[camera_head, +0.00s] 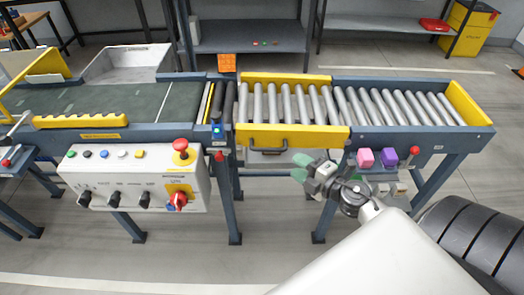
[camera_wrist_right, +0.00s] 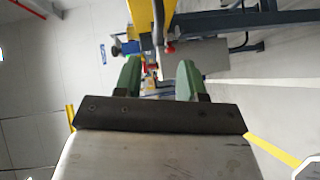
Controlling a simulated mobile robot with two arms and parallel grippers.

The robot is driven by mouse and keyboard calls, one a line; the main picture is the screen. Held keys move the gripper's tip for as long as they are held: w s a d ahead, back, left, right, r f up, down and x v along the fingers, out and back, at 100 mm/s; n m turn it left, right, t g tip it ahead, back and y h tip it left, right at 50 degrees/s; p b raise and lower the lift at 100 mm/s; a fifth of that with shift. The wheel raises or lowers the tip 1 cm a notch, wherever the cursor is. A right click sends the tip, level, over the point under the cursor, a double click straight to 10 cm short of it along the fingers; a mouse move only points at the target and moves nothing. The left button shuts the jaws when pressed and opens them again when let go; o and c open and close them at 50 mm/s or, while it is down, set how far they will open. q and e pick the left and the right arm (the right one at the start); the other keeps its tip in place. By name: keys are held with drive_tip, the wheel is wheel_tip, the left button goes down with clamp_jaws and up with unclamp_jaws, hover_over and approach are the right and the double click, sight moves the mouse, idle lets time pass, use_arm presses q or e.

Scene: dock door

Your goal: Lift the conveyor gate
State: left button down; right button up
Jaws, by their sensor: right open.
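The conveyor gate is the roller section with yellow rails (camera_head: 318,139) in the middle of the line. It lies flat, level with the rollers to its right. A dark bar handle (camera_head: 270,148) is on its front yellow rail. My right gripper (camera_head: 301,167) is open and empty, just below and to the right of the handle, apart from it. In the right wrist view, my green fingertips (camera_wrist_right: 158,78) stand apart, with the yellow rail (camera_wrist_right: 170,12) and the grey handle bar (camera_wrist_right: 158,25) beyond them. My left gripper is not in view.
A control box (camera_head: 135,178) with knobs and a red stop button hangs at the front left. A belt conveyor (camera_head: 100,105) lies left of the gate. Pink (camera_head: 366,157) and purple (camera_head: 389,157) blocks sit near my right gripper. A grey shelf (camera_head: 250,40) stands behind.

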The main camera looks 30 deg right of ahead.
sight(271, 148)
drive_tip(key=p+x, duration=0.1)
drive_tip(key=x, duration=0.9)
drive_tip(key=shift+w+a, duration=0.15)
drive_tip(key=shift+w, duration=0.25)
clamp_jaws()
